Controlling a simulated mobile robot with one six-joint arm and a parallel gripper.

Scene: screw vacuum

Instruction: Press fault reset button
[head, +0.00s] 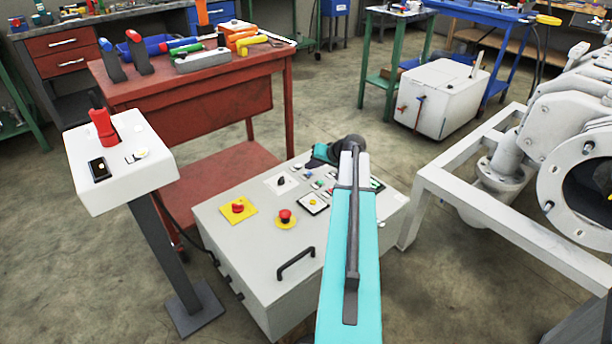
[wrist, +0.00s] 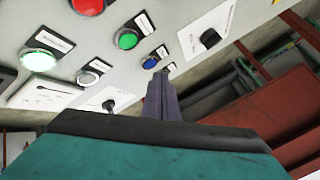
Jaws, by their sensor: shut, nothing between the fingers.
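A grey control box (head: 240,255) stands in the middle of the head view with its button panel on top. In the wrist view, a small blue button (wrist: 150,62) with a black label sits on the panel; I cannot read the label. My gripper (wrist: 166,72) is shut and empty. Its tip appears just right of and below the blue button in the wrist view, close to the panel; I cannot tell if it touches. A green button (wrist: 127,39) and a lit button (wrist: 39,60) are nearby. In the head view, my arm hides part of the panel.
A red emergency stop (head: 286,215), a yellow-plated red knob (head: 238,207) and a black handle (head: 296,262) are on the box. A white pedestal (head: 120,160) stands left, a red workbench (head: 200,95) behind, and a white machine frame (head: 500,220) right.

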